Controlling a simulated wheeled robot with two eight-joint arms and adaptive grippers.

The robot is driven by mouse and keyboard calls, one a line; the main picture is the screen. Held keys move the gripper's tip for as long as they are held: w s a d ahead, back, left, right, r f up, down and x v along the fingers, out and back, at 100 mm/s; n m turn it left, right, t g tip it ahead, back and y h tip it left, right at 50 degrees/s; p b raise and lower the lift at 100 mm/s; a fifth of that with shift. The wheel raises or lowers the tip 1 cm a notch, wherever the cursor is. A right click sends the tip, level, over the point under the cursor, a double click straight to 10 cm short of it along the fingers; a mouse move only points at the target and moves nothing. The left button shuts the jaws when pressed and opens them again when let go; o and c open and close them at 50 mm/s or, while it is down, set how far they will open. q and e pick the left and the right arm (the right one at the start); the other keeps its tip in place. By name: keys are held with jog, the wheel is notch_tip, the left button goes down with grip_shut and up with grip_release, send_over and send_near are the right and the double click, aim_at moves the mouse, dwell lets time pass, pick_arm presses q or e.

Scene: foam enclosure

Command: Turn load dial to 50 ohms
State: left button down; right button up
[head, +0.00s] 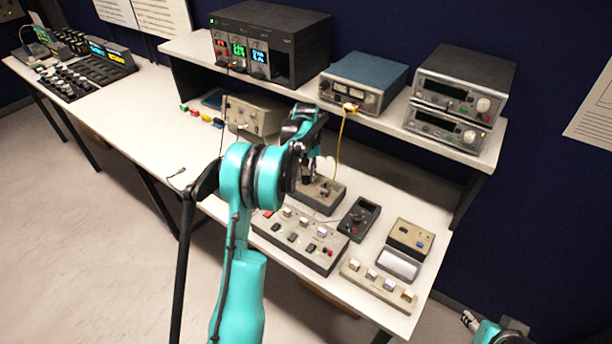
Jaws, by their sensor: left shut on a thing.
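My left arm reaches over the bench, and my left gripper (308,178) points down at a small grey box (328,194) in the middle of the bench. The gripper is shut on a knob on top of this box, which looks to be the load dial. The arm and fingers hide the knob and any scale marks, so its setting cannot be read. My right gripper (470,321) is at the lower right, away from the bench front, and too small to tell open from shut.
A button panel (298,240) lies in front of the box, with a dark handheld meter (359,220) to its right. A switch strip (378,286) stands near the right front edge. A shelf (290,92) with instruments runs behind. The bench's left part (125,105) is mostly clear.

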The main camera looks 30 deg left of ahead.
aim_at(306, 178)
pick_arm(q)
jog(key=c, duration=1.3)
grip_release()
jog(key=shift+o, duration=0.2)
notch_tip(306, 178, up, 12)
jog(key=shift+d, duration=0.1)
